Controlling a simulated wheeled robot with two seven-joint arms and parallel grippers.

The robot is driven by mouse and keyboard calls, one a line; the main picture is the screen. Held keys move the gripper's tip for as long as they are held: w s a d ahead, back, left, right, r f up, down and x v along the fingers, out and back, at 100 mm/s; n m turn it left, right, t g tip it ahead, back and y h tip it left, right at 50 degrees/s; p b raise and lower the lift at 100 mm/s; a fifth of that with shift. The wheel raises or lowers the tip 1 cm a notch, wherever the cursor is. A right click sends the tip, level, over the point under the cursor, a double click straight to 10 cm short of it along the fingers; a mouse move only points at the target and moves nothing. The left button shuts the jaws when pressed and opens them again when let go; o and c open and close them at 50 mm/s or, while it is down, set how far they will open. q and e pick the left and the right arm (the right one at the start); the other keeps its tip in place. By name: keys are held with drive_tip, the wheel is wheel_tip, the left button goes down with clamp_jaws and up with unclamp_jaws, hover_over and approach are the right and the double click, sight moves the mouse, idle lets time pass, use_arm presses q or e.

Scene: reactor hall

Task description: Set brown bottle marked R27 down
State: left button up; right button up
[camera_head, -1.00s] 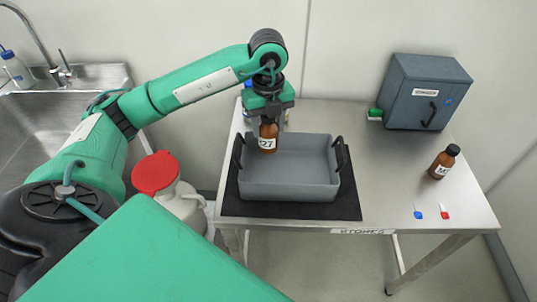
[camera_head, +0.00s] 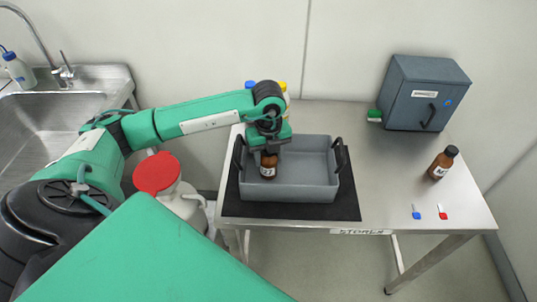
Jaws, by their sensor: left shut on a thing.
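The brown bottle (camera_head: 268,169) is upright in my left gripper (camera_head: 268,150), which is shut on it near the top. Its white label shows, but the marking is too small to read now; a second ago it showed "27". The bottle is at the left part of the grey tray (camera_head: 310,192), low inside its walls. I cannot tell whether its base touches the tray floor. The tray has black handles and sits on a black mat (camera_head: 345,207) on the steel table. My right gripper is not in view.
A grey cabinet (camera_head: 424,95) is at the back right. Bottles with blue and yellow caps (camera_head: 283,87) stand behind my arm. A red-lidded jug (camera_head: 158,174) is left of the table.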

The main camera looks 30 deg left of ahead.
use_arm(q)
drive_tip(key=shift+f, duration=0.15)
drive_tip(key=o, duration=0.8)
drive_tip(key=shift+c, duration=0.2)
drive_tip(key=o, duration=0.3)
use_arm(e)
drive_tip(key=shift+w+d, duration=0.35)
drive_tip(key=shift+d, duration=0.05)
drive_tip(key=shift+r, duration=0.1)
